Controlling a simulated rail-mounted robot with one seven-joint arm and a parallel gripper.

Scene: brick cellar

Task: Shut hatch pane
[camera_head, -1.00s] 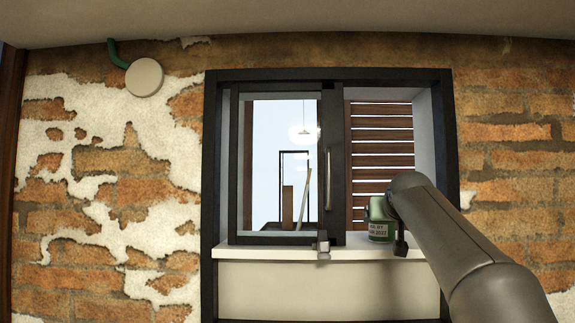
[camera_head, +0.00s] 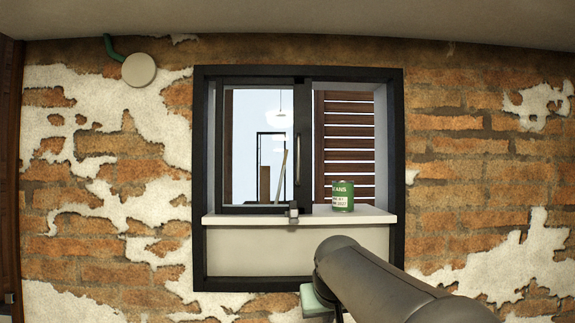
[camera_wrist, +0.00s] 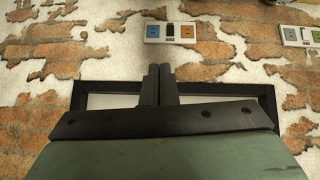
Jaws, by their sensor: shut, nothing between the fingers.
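The hatch pane (camera_head: 304,120) is a dark-framed glass slider standing at the left of the hatch opening, with a vertical metal handle (camera_head: 298,158) on its right upright. The right half of the hatch is open, with reddish wooden slats (camera_head: 345,150) behind. My gripper (camera_wrist: 160,80) is shut and empty in the wrist view, its black fingers together before the brick wall. In the head view its fingers are hidden behind my arm, low and below the sill, apart from the handle.
A green can (camera_head: 343,196) stands on the white sill (camera_head: 350,216), right of the pane. A small metal block (camera_head: 293,209) is at the sill's front edge. The dark hatch frame (camera_head: 397,150) surrounds the opening. A panel with coloured squares (camera_wrist: 170,32) is on the wall.

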